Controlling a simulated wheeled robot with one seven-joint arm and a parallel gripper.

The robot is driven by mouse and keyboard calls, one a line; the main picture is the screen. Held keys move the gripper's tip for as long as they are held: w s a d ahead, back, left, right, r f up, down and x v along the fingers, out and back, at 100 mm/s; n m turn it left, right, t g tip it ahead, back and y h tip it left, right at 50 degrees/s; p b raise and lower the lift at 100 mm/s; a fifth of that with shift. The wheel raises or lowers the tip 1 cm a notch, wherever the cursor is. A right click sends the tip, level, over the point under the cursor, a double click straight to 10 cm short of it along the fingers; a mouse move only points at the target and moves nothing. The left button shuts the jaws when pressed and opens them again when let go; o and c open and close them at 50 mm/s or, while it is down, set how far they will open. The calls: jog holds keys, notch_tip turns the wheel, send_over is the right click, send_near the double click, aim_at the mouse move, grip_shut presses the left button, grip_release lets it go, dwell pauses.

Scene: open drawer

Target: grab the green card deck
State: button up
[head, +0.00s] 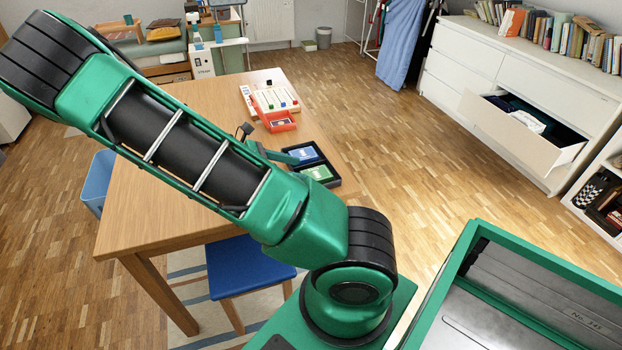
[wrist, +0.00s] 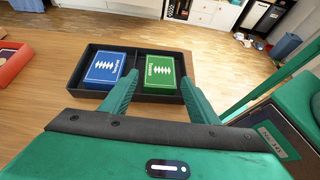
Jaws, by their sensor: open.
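The green card deck (wrist: 160,75) lies in the right compartment of a black two-part tray (wrist: 133,63) in the wrist view. A blue deck (wrist: 105,67) lies in the left compartment. My gripper (wrist: 160,79) is open and empty, with one fingertip to each side of the green deck in that picture. I cannot tell how far above the tray the fingertips are. In the head view the green deck (head: 318,172) is at the near end of the tray on the wooden table, and my gripper (head: 285,156) is partly hidden behind my arm.
A red open box (head: 279,121) and a white game board (head: 272,97) with small pieces lie farther along the table (head: 180,215). A blue stool (head: 245,265) stands by the table. A white dresser has an open drawer (head: 520,135) at the right, with clear floor between.

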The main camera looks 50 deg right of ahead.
aim_at(315, 173)
jog(key=shift+f+x, duration=0.2)
jog(key=shift+x, duration=2.9)
jog(key=shift+w+a, duration=0.1)
jog(key=shift+w, duration=0.05)
jog(key=c, duration=0.8)
